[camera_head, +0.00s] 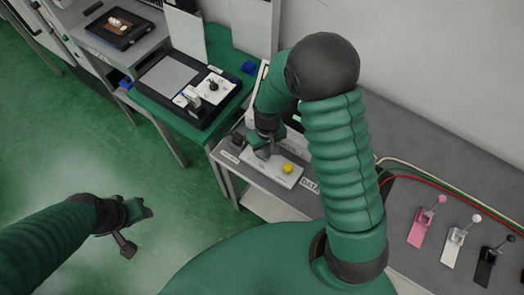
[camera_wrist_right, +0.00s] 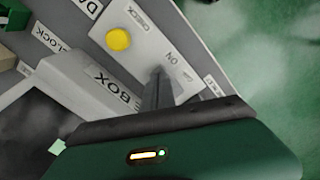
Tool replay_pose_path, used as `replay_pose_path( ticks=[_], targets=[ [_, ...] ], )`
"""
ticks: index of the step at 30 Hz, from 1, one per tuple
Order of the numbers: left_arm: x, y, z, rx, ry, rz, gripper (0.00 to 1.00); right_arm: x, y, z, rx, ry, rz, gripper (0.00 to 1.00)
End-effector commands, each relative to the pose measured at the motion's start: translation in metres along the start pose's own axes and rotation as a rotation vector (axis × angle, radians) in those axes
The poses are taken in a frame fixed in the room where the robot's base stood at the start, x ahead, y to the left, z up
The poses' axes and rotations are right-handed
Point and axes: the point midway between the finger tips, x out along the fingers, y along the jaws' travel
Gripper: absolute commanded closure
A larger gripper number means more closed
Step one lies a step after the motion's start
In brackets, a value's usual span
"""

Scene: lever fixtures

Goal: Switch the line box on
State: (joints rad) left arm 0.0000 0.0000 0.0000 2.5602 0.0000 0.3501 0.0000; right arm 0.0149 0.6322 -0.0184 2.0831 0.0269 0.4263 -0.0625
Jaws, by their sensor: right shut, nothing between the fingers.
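The line box appears to be the white panel (camera_head: 258,166) with a yellow button (camera_head: 288,168) on the grey bench in the head view. In the right wrist view the panel (camera_wrist_right: 146,42) shows its yellow button (camera_wrist_right: 118,40), with CHECK and ON printed on it. A label reading BOX (camera_wrist_right: 118,86) is nearby. My right gripper (camera_head: 263,153) is shut and empty, its fingertips (camera_wrist_right: 158,75) over the panel near the ON print. The switch is not clearly visible; the fingers may hide it. My left gripper (camera_head: 140,226) hangs over the floor, away from the bench.
Pink (camera_head: 427,221), white (camera_head: 460,240) and black (camera_head: 492,260) lever fixtures stand on the bench at right, near red, green and pale cables. A green table (camera_head: 234,80) at upper left carries a black tray with a dial panel (camera_head: 214,88). Green floor lies open at left.

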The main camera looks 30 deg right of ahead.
Motion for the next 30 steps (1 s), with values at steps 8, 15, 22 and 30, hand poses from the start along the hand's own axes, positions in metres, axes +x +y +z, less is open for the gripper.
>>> replay_pose_path(
  ticks=[8,15,22,30],
  targets=[
    [-0.030,0.000,-0.007,0.000,0.000,0.000,0.56,-0.033,0.000,0.001,0.000,0.001,0.000,1.00],
    [-0.051,0.000,-0.012,0.000,0.000,0.000,0.56,-0.056,0.000,0.001,0.000,0.001,0.000,1.00],
    [-0.061,0.000,-0.015,0.000,0.000,0.000,0.56,-0.068,0.000,0.001,0.000,0.001,0.000,1.00],
    [-0.059,0.000,-0.014,0.000,0.000,0.000,0.56,-0.066,0.000,0.001,0.000,0.000,0.000,1.00]
  ],
)
